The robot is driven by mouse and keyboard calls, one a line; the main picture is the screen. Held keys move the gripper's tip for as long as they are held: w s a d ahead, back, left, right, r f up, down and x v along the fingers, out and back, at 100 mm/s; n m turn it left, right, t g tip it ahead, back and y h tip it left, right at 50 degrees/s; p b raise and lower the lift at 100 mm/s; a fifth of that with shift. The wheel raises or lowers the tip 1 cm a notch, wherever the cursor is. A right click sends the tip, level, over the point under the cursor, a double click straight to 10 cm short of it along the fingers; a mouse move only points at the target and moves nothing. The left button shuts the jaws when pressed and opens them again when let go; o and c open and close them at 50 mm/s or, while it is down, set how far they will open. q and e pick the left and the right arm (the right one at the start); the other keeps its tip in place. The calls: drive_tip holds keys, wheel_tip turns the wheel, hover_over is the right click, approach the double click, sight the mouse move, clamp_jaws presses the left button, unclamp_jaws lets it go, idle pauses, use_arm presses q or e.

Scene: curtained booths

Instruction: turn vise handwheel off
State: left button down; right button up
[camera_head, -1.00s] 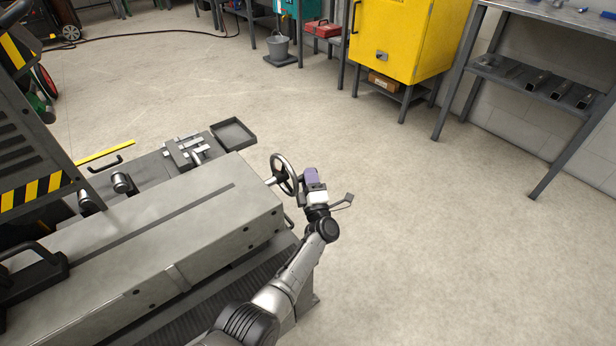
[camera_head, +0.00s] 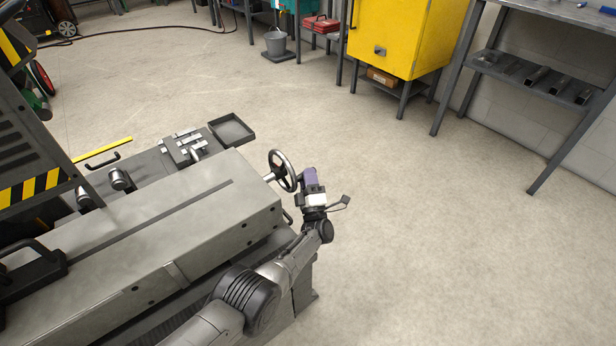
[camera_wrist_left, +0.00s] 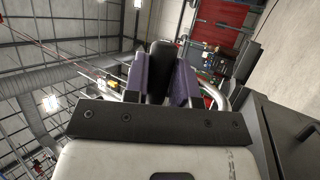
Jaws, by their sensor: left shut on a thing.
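The vise handwheel (camera_head: 271,160) is a metal-rimmed wheel on the right end of the long grey vise body (camera_head: 190,228). My left gripper (camera_head: 309,177), with purple finger pads, is at the right side of the wheel. In the left wrist view, the two purple pads (camera_wrist_left: 161,82) stand on either side of a black handle (camera_wrist_left: 162,62) and are shut on it. Curved metal of the wheel rim (camera_wrist_left: 218,97) shows behind the pads. The far part of the grip is hidden by the fingers. My right gripper is in no view.
A dark tray (camera_head: 232,130) and metal blocks (camera_head: 182,147) lie behind the vise body. A yellow cabinet (camera_head: 395,35) and a grey workbench (camera_head: 520,80) stand at the back right. The floor right of the wheel is clear.

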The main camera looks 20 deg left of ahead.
use_arm(q)
drive_tip(key=c, duration=0.9)
unclamp_jaws()
drive_tip(key=shift+c, duration=0.2)
